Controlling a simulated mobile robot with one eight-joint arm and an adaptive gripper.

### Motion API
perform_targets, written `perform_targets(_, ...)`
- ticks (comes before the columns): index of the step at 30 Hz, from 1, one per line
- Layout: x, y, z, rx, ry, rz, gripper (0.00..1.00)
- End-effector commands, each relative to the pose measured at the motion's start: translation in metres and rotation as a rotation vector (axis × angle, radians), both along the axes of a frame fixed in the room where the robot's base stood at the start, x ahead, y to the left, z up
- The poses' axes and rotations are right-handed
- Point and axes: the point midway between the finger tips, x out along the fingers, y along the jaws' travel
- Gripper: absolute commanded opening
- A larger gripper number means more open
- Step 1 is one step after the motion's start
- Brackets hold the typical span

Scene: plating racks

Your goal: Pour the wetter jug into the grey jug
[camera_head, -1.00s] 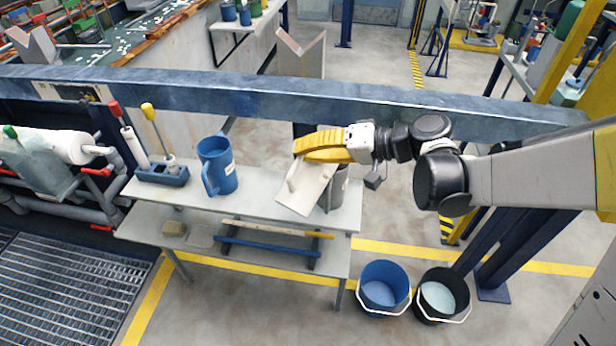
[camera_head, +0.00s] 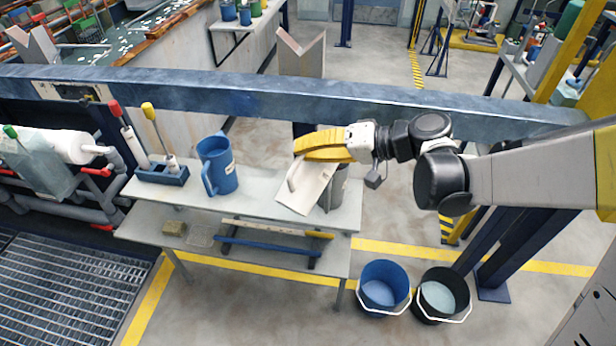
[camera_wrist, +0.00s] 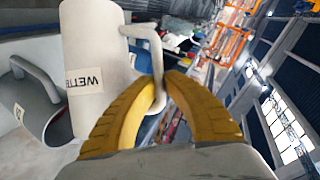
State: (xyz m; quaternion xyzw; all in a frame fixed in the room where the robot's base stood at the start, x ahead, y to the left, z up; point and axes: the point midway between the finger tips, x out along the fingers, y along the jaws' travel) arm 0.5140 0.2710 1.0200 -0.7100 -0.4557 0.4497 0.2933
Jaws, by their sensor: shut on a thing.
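The white wetter jug (camera_head: 308,188) is tilted well over, in front of and partly covering the grey jug (camera_head: 337,190). In the wrist view the wetter jug (camera_wrist: 92,50) shows a label reading "WETTE", with the rest cut off. My yellow gripper (camera_head: 298,152) is shut on its handle, which also shows between the fingers (camera_wrist: 160,85) in the wrist view. The grey jug (camera_wrist: 38,115) stands at the right end of the bench, just beside the wetter jug, with its handle showing in the wrist view. I cannot see any liquid flowing.
A blue jug (camera_head: 217,165) stands left on the bench (camera_head: 262,190), beside a blue holder (camera_head: 162,175) with tools. A blue beam (camera_head: 250,98) runs behind. Blue and black buckets (camera_head: 440,298) stand on the floor at right. The bench between the jugs is clear.

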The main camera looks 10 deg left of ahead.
Motion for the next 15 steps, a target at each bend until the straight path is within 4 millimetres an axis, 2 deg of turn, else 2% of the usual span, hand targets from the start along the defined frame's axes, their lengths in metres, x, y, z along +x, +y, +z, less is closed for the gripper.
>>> perform_targets(15, 0.014, -0.006, 0.014, 0.061, 0.125, 0.000, 0.00)
